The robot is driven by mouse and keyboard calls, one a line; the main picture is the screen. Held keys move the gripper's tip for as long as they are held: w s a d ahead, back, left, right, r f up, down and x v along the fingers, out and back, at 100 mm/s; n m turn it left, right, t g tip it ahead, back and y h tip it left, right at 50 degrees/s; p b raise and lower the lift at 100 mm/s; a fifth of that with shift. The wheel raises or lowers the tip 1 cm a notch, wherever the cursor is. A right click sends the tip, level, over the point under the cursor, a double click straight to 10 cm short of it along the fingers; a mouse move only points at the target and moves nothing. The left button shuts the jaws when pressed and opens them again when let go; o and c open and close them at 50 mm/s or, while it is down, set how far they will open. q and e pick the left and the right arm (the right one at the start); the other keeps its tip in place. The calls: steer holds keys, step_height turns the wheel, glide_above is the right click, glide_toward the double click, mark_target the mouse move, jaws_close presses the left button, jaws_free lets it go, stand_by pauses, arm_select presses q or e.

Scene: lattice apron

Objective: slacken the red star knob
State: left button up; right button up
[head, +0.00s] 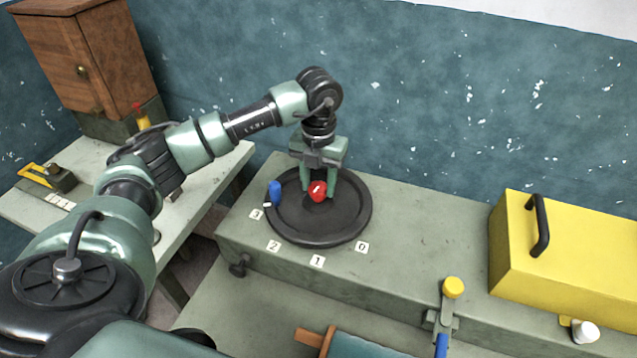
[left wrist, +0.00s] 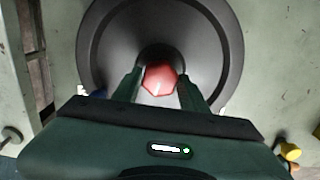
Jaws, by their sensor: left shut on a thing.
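The red star knob (head: 318,191) stands at the middle of a round black dish (head: 290,232) on the grey-green bench. It has a small white mark on its top. My left gripper (head: 319,192) reaches down from above with one finger on each side of the knob and is shut on it. In the left wrist view the knob (left wrist: 160,79) shows between the two fingertips (left wrist: 159,88). The fingers hide parts of its sides. My right gripper is in neither view.
A blue peg (head: 275,193) stands at the dish's left rim. Number tags (head: 317,261) lie along the dish's front. A yellow box (head: 570,260) with a black handle stands at the right. A yellow-topped lever (head: 453,288) is at the bench's front edge. The bench between dish and box is clear.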

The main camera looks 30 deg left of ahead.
mark_target(319, 187)
arm_select(q)
steer(key=shift+r+n, duration=0.1)
steer(key=shift+n, duration=0.6)
steer(key=shift+w, duration=0.1)
steer(key=o, duration=1.4)
step_height(319, 187, up, 7)
steer(key=shift+r+b, duration=0.15)
steer(key=shift+b, duration=0.6)
steer(key=shift+r, duration=0.25)
